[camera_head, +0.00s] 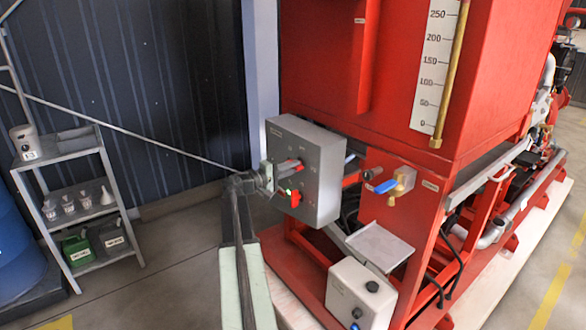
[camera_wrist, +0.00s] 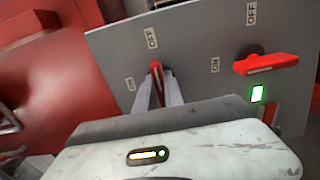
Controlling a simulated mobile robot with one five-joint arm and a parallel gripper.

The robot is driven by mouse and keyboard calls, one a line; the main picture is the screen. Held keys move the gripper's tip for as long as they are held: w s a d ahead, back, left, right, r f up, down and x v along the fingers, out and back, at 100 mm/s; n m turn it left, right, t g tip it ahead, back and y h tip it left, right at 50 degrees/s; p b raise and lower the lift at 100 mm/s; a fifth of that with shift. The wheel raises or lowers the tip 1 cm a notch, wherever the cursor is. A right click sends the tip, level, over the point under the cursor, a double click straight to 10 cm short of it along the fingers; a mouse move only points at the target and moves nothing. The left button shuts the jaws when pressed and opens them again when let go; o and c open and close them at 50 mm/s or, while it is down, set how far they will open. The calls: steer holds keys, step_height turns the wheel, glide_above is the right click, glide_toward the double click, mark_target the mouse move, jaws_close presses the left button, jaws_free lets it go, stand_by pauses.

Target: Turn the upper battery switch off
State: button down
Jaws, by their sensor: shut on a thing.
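The grey switch box (camera_head: 325,185) is mounted on the red pump frame. Its upper battery switch has a red handle (camera_head: 290,164), which also shows in the wrist view (camera_wrist: 156,73). My gripper (camera_head: 268,177) is at this handle, its two fingers (camera_wrist: 158,92) shut on either side of it. In the wrist view the held handle lies roughly in line with its OFF label (camera_wrist: 152,38), with its ON label (camera_wrist: 130,84) off to the left. The handle's lower part is hidden by my gripper. The lower switch (camera_wrist: 266,63) lies crosswise, towards its own ON label (camera_wrist: 215,65).
A lit green lamp (camera_wrist: 257,93) is beside the lower switch. A blue-handled valve (camera_head: 386,186) and a white box (camera_head: 360,295) are right of the switch box. A grey shelf (camera_head: 75,155) with containers stands at left. Floor between shelf and my arm is clear.

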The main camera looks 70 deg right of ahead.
steer(key=c, duration=1.4)
jaws_free()
steer(key=shift+c, duration=0.2)
steer(key=v, duration=0.8)
steer(key=shift+s+f, duration=0.1)
steer(key=shift+s, duration=0.05)
